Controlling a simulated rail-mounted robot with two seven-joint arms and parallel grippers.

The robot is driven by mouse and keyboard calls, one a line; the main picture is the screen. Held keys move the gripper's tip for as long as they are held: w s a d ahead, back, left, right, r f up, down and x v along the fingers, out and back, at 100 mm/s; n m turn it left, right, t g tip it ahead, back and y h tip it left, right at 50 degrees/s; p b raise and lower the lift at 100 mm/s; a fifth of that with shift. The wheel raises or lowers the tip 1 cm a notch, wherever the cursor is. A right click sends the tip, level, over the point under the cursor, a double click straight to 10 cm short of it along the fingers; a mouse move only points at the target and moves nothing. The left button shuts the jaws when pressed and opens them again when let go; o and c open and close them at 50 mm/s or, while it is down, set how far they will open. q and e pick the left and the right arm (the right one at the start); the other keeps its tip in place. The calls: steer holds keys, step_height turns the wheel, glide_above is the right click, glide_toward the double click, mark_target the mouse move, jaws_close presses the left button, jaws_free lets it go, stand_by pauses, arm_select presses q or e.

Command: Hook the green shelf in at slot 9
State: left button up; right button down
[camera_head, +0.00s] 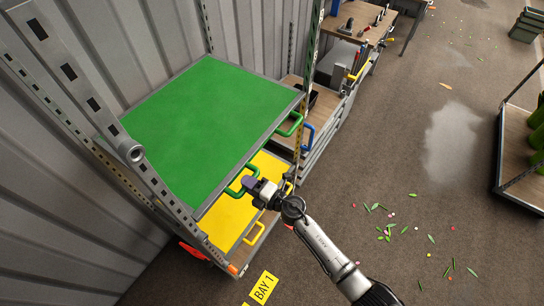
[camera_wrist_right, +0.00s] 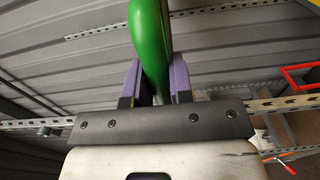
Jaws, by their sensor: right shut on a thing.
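The green shelf (camera_head: 200,125) is a flat green panel with a grey rim, between the slotted uprights of the rack in the head view. It has two green handles along its front edge. My right gripper (camera_head: 250,184) is shut on the nearer green handle (camera_head: 234,192). In the wrist view the purple fingers of my right gripper (camera_wrist_right: 156,80) clasp the green handle (camera_wrist_right: 149,35) from both sides. The farther handle (camera_head: 291,124) is free. I cannot read slot numbers on the near upright (camera_head: 78,83), nor see whether the shelf's hooks sit in any slot. My left gripper is out of view.
A yellow shelf (camera_head: 219,222) lies below the green one. A workbench with tools (camera_head: 357,18) and a drawer unit stand beyond the rack. Green and pink scraps lie on the floor (camera_head: 388,225). A trolley (camera_head: 521,180) stands at the right.

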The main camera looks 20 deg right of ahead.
steer(key=shift+r, duration=0.25)
step_height(320, 180, up, 3)
steer(key=p, duration=0.3)
step_height(320, 180, up, 2)
steer(key=shift+r+p, duration=0.2)
steer(key=shift+p, duration=0.25)
step_height(320, 180, up, 2)
steer(key=shift+r, duration=0.3)
steer(key=shift+r, duration=0.1)
